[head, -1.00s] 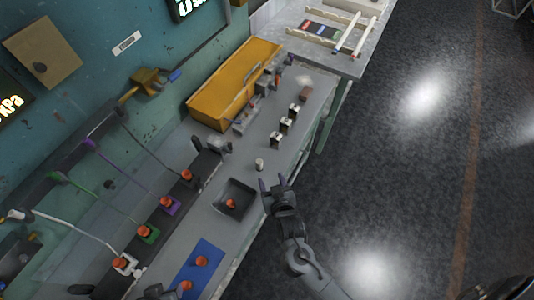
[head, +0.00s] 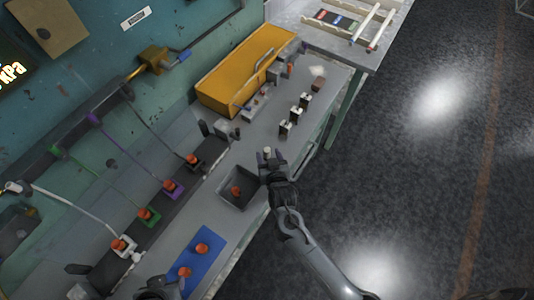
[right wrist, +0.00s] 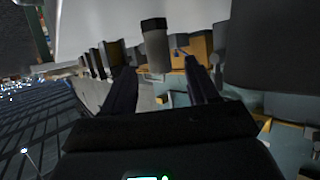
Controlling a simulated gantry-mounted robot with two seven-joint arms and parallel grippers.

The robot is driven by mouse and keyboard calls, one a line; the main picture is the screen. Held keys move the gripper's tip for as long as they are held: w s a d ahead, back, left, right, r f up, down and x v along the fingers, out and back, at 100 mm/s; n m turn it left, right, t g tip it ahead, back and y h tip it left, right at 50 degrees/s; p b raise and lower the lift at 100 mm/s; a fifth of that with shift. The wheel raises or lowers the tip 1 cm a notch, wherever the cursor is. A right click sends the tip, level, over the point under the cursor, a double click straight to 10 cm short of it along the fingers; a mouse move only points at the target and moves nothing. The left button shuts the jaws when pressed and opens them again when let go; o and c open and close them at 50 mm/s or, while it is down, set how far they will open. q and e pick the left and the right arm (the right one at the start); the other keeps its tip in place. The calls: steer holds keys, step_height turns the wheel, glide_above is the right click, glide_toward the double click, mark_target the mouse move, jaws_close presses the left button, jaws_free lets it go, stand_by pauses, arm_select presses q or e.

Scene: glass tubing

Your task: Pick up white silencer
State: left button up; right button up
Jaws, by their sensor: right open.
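The white silencer (head: 267,151) is a small pale cylinder standing on the grey bench, just above the black tray in the head view. In the right wrist view, a grey cylinder with a dark end (right wrist: 157,50) appears between the fingertips; I take it to be the silencer. My right gripper (head: 267,163) is open, with its fingers at the silencer, one on either side in the wrist view (right wrist: 158,78). Contact cannot be made out. Part of my left arm (head: 157,288) shows at the bottom edge; its jaws are not clear.
Several small black-and-white blocks (head: 294,116) stand farther along the bench. A yellow bin (head: 225,85) is at the wall. A blue mat (head: 211,263) with orange-red pieces lies nearer. Floor right of the bench is clear.

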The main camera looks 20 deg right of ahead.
mark_target(268, 153)
steer(key=shift+x, duration=1.7)
steer(key=shift+r, duration=0.1)
steer(key=shift+c, duration=0.4)
steer(key=c, duration=1)
